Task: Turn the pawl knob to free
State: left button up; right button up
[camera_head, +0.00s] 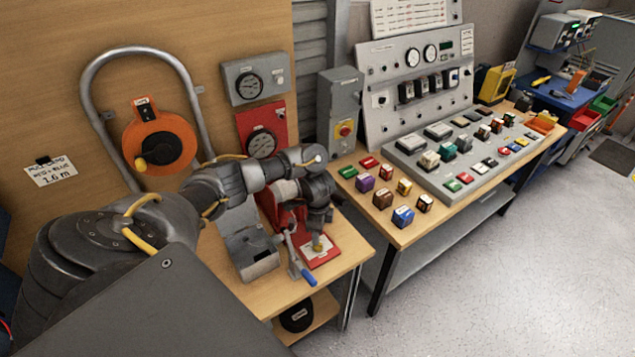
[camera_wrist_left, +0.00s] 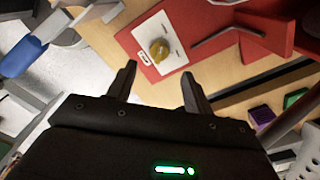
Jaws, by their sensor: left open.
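A yellow knob (camera_head: 319,244) sits on a white plate on the red base (camera_head: 329,254) at the front of the wooden bench. In the left wrist view the knob (camera_wrist_left: 159,49) shows as a small round yellow cap on the white plate, with a small label beside it. My left gripper (camera_head: 320,232) reaches down over the knob. In the left wrist view my left gripper (camera_wrist_left: 159,76) is open, its two fingertips apart, and nothing is between them; the knob lies just beyond the tips. My right gripper is in no view.
A crank with a blue handle (camera_head: 301,272) stands close left of the knob, beside a grey box (camera_head: 251,255). Red upright parts (camera_wrist_left: 268,22) rise near the plate. Colored blocks (camera_head: 382,199) stand on the neighboring bench. An orange reel (camera_head: 160,145) hangs on the wall.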

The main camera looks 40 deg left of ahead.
pick_arm(q)
jog(key=shift+r, duration=2.3)
